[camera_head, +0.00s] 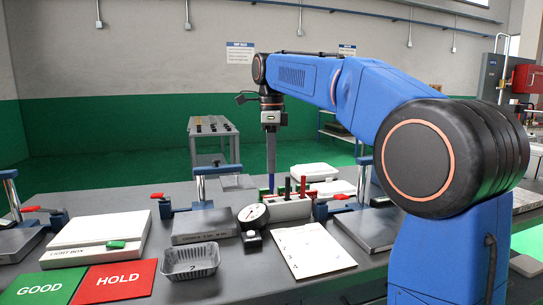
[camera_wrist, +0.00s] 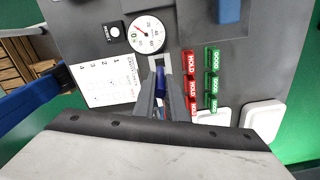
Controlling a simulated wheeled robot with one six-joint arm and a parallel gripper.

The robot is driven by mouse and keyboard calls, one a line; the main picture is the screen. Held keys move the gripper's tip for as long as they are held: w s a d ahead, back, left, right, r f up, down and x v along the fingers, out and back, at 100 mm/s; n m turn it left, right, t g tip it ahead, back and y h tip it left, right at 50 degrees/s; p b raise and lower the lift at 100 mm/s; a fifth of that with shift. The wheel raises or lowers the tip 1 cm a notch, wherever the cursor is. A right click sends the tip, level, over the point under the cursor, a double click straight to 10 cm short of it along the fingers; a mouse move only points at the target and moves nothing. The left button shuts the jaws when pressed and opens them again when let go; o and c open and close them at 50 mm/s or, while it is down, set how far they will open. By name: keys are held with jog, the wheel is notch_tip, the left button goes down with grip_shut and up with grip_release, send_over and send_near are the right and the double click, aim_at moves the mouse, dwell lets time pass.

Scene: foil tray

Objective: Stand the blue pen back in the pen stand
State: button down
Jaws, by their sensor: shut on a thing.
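My gripper (camera_head: 271,165) points down above the bench and is shut on the blue pen (camera_head: 271,183). The pen's blue part also shows between the fingers in the wrist view (camera_wrist: 160,78). The pen looks about upright, near the left end of the pale pen stand (camera_head: 288,208). The stand holds a black pen (camera_head: 288,187) and a red pen (camera_head: 303,186). In the wrist view my gripper covers most of the stand.
A dial gauge (camera_head: 253,215) stands just left of the stand, with a paper sheet (camera_head: 311,249) in front. A foil tray (camera_head: 190,262) lies to the left. White boxes (camera_head: 314,172) are behind. Red and green tags (camera_wrist: 201,82) lie beside the fingers.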

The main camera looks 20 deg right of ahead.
aim_at(272, 188)
jog(key=shift+f, duration=3.15)
jog(key=shift+f, duration=0.5)
jog(key=c, duration=1.7)
grip_release()
jog(key=shift+r, duration=0.1)
jog(key=shift+r, duration=2.9)
jog(key=shift+s, duration=0.1)
